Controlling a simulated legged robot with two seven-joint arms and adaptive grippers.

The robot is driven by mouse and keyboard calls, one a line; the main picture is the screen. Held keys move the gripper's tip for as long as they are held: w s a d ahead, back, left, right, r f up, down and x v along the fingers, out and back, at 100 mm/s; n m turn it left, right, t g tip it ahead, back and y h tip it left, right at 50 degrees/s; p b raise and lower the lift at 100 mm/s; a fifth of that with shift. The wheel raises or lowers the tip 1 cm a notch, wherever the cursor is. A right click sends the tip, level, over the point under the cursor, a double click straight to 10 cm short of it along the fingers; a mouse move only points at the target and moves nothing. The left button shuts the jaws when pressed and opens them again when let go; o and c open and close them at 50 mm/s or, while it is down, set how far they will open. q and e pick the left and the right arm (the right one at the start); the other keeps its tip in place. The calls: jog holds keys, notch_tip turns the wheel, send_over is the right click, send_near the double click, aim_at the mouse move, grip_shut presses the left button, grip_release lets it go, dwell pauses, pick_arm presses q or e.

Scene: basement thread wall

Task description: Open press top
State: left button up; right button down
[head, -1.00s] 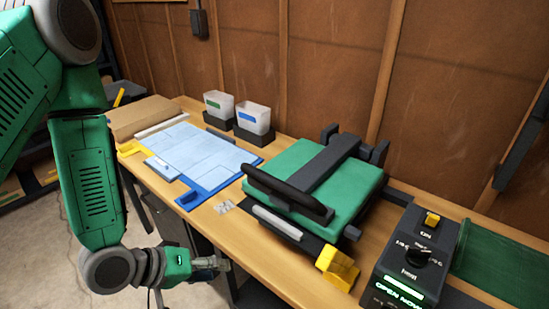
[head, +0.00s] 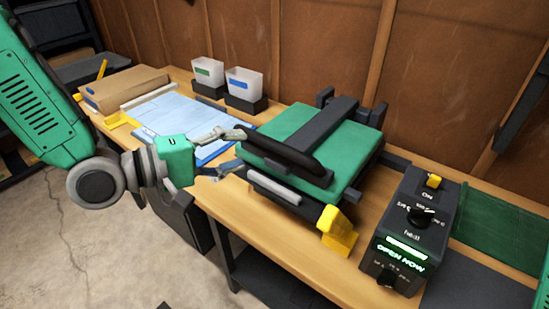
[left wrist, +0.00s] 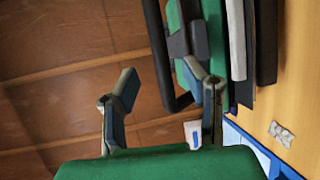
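The press has a green top (head: 318,140) with a black bar across it and a black handle (head: 284,156) along its front. The top lies flat and closed on the base. A yellow block (head: 337,230) sits at its front right corner. My left gripper (head: 236,150) is open at the left end of the handle, with its fingers apart. In the left wrist view the handle (left wrist: 162,60) runs between the spread fingers (left wrist: 168,88), close to the one on the right. I cannot tell whether that finger touches it. My right gripper is out of view.
A dark control box (head: 412,235) with a lit "OPEN NOW" display stands right of the press. Light blue sheets (head: 165,115) lie on the bench left of it. Two white bins (head: 245,85) and a cardboard box (head: 125,88) stand behind. The brown wall closes off the back.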

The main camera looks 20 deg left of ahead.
aim_at(265, 145)
pick_arm(q)
jog(key=b+x, duration=0.1)
jog(key=x, duration=0.1)
jog(key=b+x, duration=0.1)
jog(key=x, duration=0.2)
jog(key=b+x, duration=0.1)
jog(key=x, duration=0.2)
jog(key=shift+s+d, duration=0.25)
jog(key=shift+d, duration=0.15)
jog(key=shift+a, duration=0.85)
jog(key=shift+c, duration=1.1)
jog(key=c, duration=0.7)
grip_shut()
